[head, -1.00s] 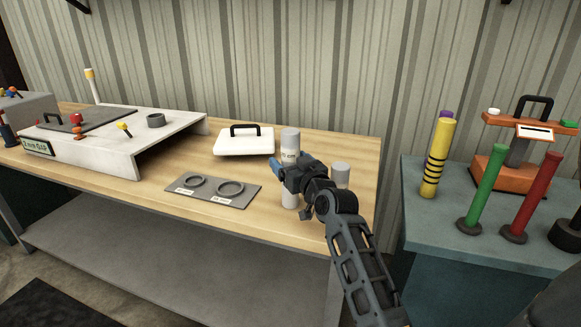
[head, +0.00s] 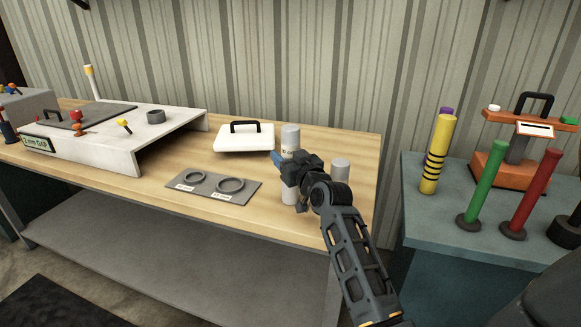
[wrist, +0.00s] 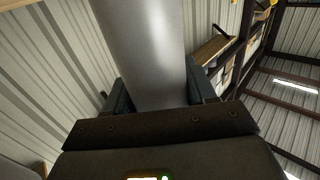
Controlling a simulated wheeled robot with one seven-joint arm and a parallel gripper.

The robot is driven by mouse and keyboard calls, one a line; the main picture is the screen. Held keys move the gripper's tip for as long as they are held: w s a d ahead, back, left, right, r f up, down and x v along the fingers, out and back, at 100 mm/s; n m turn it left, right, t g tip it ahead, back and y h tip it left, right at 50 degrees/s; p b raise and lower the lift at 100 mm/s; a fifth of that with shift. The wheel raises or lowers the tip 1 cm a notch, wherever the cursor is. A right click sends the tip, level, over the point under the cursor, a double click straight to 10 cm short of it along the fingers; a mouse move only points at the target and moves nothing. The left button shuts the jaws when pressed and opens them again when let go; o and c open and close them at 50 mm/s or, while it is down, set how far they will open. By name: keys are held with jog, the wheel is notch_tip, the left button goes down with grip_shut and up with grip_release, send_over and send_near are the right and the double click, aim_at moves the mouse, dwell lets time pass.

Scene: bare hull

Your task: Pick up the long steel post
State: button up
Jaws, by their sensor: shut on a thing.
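The long steel post (head: 290,133) is a pale grey upright cylinder near the right front of the wooden bench. My gripper (head: 280,162) is shut on it partway up. The post's middle is hidden behind my gripper, and its lower end shows just below, at the bench top; I see no clear gap there. In the wrist view the post (wrist: 148,45) rises between the two dark fingers (wrist: 153,98), upright and close to the palm. A shorter grey cylinder (head: 340,170) stands to the right, partly behind my arm.
A grey plate with two rings (head: 213,188) lies left of the post. A white block with a black handle (head: 244,138) sits behind. A white raised stand (head: 90,150) is farther left. A teal side table (head: 440,222) at right holds green (head: 484,180) and red (head: 534,190) posts.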

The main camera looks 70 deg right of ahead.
grip_shut()
jog(key=shift+r, duration=0.2)
